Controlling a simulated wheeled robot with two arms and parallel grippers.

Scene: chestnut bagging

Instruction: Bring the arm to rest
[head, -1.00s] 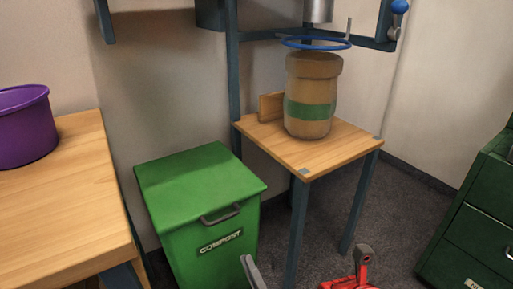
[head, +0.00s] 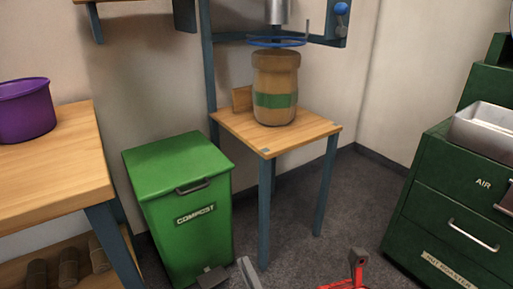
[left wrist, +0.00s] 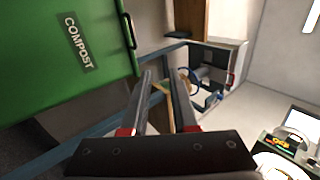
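My left gripper (left wrist: 158,75) shows in the left wrist view with its two grey fingers apart and nothing between them. In the head view a grey finger of it (head: 248,273) shows at the bottom edge, in front of the green compost bin (head: 178,200) and clear of it. A red and dark part (head: 354,270), seemingly my right gripper, shows at the bottom right of centre; its fingertips cannot be made out. A tan sack (head: 275,88) with a green band stands upright on the small wooden table (head: 315,127), apart from both grippers.
A blue ring (head: 276,43) hangs above the sack. A purple tub (head: 24,112) stands on the wooden bench (head: 50,170) at left. A green drawer cabinet (head: 440,200) with a metal tray (head: 487,128) stands at right. Floor (head: 340,205) is free between table and cabinet.

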